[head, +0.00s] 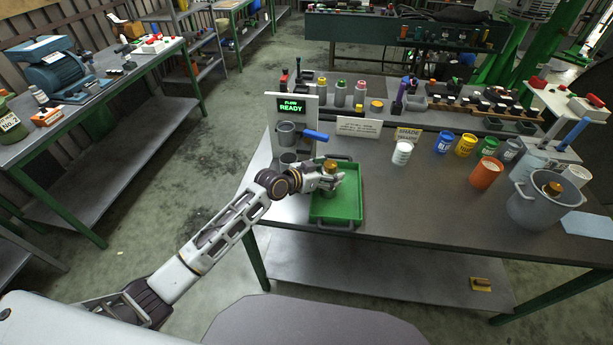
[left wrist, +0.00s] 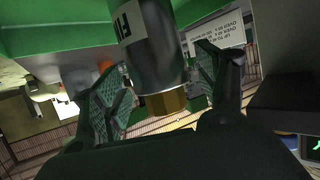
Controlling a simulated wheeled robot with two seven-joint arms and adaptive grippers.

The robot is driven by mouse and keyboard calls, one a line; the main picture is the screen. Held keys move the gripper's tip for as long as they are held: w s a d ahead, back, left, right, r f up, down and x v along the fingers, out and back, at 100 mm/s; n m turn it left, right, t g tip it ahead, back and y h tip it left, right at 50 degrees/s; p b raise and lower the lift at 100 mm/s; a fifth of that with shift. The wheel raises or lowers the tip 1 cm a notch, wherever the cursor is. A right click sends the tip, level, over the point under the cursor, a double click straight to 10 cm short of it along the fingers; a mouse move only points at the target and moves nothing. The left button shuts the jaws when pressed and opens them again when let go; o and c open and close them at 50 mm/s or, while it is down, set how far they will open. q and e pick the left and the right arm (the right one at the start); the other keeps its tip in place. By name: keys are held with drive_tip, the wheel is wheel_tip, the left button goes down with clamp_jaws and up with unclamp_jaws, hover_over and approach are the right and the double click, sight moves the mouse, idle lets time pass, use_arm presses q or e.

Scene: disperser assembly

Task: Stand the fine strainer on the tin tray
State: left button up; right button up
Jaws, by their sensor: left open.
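The fine strainer is a silver cylinder with a brass end and a white label; in the left wrist view (left wrist: 158,50) it is between my spread fingers. In the head view its brass top (head: 330,165) shows above my left gripper (head: 335,181), which is open around it. The tin tray is green (head: 337,210) and lies under the gripper and strainer. The strainer looks upright over the tray's back half. Its base is hidden, so I cannot tell for sure that it touches the tray floor. My left gripper also shows in the left wrist view (left wrist: 162,85).
A white stand (head: 297,110) with a green READY screen, grey cups and a blue handle is just behind-left of the tray. A white cup (head: 402,152), several coloured tins and a grey pot (head: 540,207) stand to the right.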

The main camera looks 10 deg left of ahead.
use_arm(q)
drive_tip(key=v, duration=1.1)
drive_tip(key=shift+b, duration=0.4)
drive_tip(key=shift+d, duration=0.1)
drive_tip(key=shift+f, duration=0.1)
